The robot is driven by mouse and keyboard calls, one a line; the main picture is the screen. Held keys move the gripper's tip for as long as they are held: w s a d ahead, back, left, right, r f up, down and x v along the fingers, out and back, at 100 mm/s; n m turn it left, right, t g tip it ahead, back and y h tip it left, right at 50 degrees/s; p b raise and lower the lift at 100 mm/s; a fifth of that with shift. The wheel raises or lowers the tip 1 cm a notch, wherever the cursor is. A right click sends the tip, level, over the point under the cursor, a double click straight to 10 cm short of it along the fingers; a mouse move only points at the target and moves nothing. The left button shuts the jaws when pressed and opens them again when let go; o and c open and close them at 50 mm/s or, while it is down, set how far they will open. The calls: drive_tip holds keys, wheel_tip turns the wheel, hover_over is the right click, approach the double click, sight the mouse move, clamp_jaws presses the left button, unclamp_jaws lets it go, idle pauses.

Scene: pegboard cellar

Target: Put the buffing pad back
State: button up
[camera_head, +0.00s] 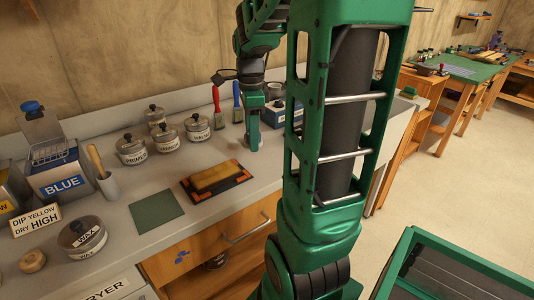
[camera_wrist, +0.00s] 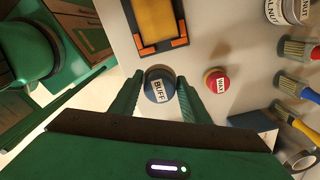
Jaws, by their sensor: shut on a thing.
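The buffing pad, round with a dark blue body and a white BUFF label (camera_wrist: 158,85), sits between the two green fingers of my gripper (camera_wrist: 160,92) in the wrist view. My gripper is shut on it. In the head view my gripper (camera_head: 253,140) is low over the grey counter, behind the orange-cornered tray; the pad is mostly hidden there. I cannot tell whether the pad touches the counter. A red round pad labelled WAX (camera_wrist: 217,80) stands to the right of the gripper in the wrist view, apart from it.
The black tray with orange corners (camera_head: 240,176) holds a yellow block. A green mat (camera_head: 157,212) lies left of it. Several lidded tins (camera_head: 132,150) and upright brushes (camera_head: 217,107) stand behind. A WAX tin (camera_head: 84,238) and a blue BLUE container (camera_head: 60,183) are at left.

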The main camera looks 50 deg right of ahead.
hover_over(272, 160)
wheel_tip(272, 160, down, 4)
drive_tip(key=shift+a+f, duration=0.1)
drive_tip(key=shift+f, duration=2.15)
drive_tip(key=shift+f, duration=0.1)
drive_tip(key=o, duration=1.1)
wheel_tip(272, 160, up, 11)
drive_tip(key=s+a+f+n, duration=0.2)
drive_tip(key=s+a+n, duration=0.5)
drive_tip(key=a+n, duration=0.1)
drive_tip(key=s+a+f+n, duration=0.3)
drive_tip(key=s+a+n, duration=0.4)
drive_tip(key=n, duration=0.4)
drive_tip(key=shift+a, duration=0.85)
